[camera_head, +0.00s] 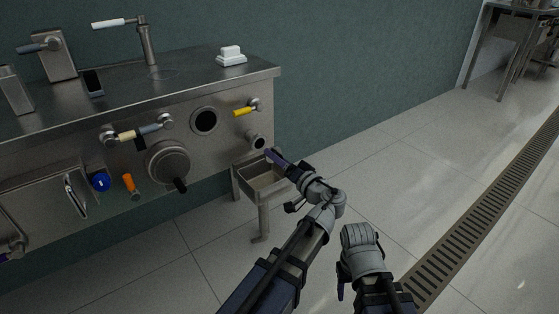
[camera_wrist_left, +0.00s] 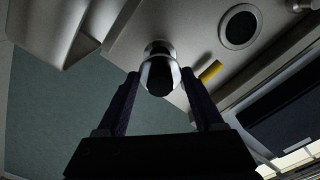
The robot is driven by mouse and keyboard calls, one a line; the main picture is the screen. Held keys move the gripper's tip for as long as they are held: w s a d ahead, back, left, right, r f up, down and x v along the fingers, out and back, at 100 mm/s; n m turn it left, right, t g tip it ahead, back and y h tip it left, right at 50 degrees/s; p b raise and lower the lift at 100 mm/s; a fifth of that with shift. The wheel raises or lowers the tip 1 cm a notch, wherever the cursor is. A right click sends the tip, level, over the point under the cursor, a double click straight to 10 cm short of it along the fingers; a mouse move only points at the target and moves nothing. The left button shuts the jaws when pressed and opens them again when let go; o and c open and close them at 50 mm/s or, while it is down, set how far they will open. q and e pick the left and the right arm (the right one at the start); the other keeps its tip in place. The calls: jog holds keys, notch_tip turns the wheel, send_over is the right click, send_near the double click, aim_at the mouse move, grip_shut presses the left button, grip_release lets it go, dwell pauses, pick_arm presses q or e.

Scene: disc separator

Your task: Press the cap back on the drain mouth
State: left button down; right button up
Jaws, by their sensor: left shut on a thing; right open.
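The drain mouth (camera_head: 257,142) is a short metal stub low on the right end of the steel cabinet front. My left gripper (camera_head: 270,154) is right at it, its purple fingers pointing up and left. In the left wrist view, my left gripper (camera_wrist_left: 160,80) is shut on a round cap (camera_wrist_left: 158,77) with a dark face and shiny edge. A shiny metal ring is right behind the cap; I cannot tell whether the cap is fully seated. My right gripper (camera_head: 341,288) is open at lower right, away from the cabinet, mostly hidden by its wrist.
A metal basin on legs (camera_head: 243,183) stands below the drain mouth, close under my left gripper. A yellow-handled valve (camera_head: 243,112) and a dark round port (camera_head: 204,121) are above and left. A round hatch (camera_head: 168,163) is further left. Floor to the right is clear.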

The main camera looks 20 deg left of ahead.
pick_arm(q)
jog(key=shift+x, duration=2.45)
jog(key=shift+x, duration=1.2)
grip_release()
jog(key=v, duration=1.2)
jog(key=shift+s+d, duration=0.15)
jog(key=shift+d, duration=0.1)
jog(key=shift+f, duration=0.1)
send_near(260, 143)
jog(key=x, duration=0.3)
jog(key=shift+a+f, duration=0.1)
dwell(0.4)
